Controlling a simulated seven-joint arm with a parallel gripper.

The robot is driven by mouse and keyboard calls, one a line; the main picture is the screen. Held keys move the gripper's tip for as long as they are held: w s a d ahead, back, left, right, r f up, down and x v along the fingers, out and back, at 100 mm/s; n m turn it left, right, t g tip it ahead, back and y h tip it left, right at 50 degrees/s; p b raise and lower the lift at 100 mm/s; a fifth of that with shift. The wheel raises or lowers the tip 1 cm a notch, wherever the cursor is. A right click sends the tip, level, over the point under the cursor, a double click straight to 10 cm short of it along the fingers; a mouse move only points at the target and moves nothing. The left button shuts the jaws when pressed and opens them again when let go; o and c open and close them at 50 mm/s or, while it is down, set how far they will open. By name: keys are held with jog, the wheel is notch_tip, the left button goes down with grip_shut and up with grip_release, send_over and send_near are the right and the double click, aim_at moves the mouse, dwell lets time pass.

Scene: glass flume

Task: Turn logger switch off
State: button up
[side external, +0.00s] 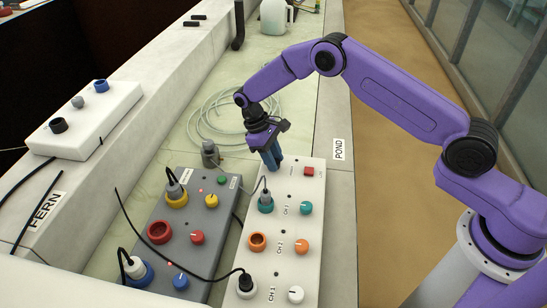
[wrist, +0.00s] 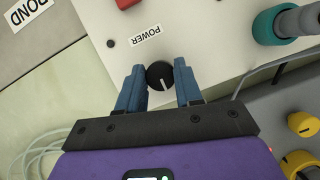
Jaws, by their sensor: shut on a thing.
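The white panel box (side external: 284,226) has channel labels and coloured sockets and knobs. In the wrist view its corner (wrist: 205,25) carries a POWER label (wrist: 146,36) beside a round black knob (wrist: 160,75). A white pointer line on the knob points down toward my gripper's palm, slightly to the right. My gripper (side external: 272,164) reaches down to the far left corner of the box. Its two blue fingers are shut on the black knob, one on each side. The fingers hide the knob in the side view. A red rectangular button (side external: 309,171) sits right of the fingers.
A grey box (side external: 184,228) with plugs and coloured knobs stands left of the white one. A black cable (side external: 170,250) crosses between them. A metal cylinder (side external: 210,153) and coiled hose (side external: 213,115) lie behind. A white box (side external: 86,118) sits at far left.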

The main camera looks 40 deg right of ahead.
jog(key=o, duration=1)
jog(key=shift+o, duration=0.2)
jog(key=shift+r, duration=0.1)
jog(key=v, duration=1.7)
jog(key=shift+r, duration=0.2)
